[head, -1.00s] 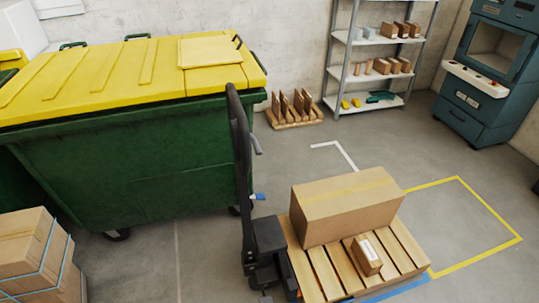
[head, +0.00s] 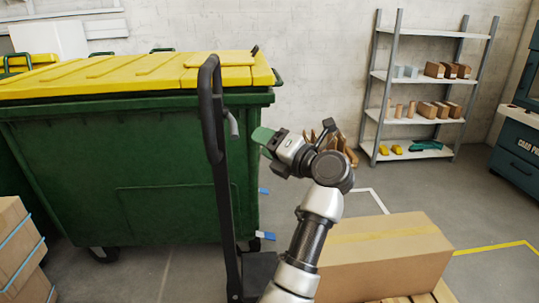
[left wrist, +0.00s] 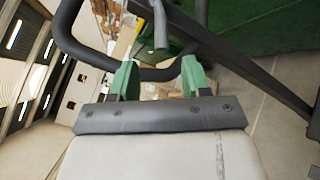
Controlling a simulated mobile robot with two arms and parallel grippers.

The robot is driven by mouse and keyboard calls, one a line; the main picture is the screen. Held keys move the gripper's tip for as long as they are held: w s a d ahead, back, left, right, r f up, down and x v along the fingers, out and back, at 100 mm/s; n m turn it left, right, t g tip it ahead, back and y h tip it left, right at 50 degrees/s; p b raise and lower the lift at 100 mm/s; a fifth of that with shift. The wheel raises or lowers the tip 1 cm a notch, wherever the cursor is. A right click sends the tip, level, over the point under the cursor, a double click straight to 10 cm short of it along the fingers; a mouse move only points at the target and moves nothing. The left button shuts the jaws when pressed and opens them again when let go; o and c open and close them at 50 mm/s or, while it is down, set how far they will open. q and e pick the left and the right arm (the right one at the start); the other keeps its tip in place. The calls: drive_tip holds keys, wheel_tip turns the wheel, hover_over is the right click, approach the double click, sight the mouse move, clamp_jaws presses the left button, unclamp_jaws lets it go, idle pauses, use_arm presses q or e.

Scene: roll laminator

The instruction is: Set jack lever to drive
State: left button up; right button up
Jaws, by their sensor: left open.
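The pallet jack's black handle (head: 212,105) stands upright in front of the green bin. A short grey lever (head: 233,124) sticks out from its right side near the top and points downward. In the left wrist view the handle loop (left wrist: 72,35) crosses the upper area, with the grey lever (left wrist: 160,28) ahead of the fingers. My left gripper (head: 263,138) is a little right of and below the lever, apart from it. Its two green fingers (left wrist: 160,75) are open with nothing held between them. My right gripper is not in view.
A green bin (head: 110,180) with a yellow lid stands behind the handle. A large cardboard box (head: 385,262) on a pallet (head: 440,293) is at lower right. Strapped boxes (head: 18,245) stand at lower left. A shelf (head: 425,75) stands at the back wall.

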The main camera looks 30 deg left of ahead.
sight(236, 128)
use_arm(q)
drive_tip(key=shift+n, duration=0.3)
drive_tip(key=p+x, duration=0.1)
drive_tip(key=x, duration=0.8)
drive_tip(key=shift+a, duration=0.8)
drive_tip(key=shift+f, duration=0.1)
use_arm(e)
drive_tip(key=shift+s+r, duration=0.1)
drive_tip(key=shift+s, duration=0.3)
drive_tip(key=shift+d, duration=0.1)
use_arm(q)
clamp_jaws()
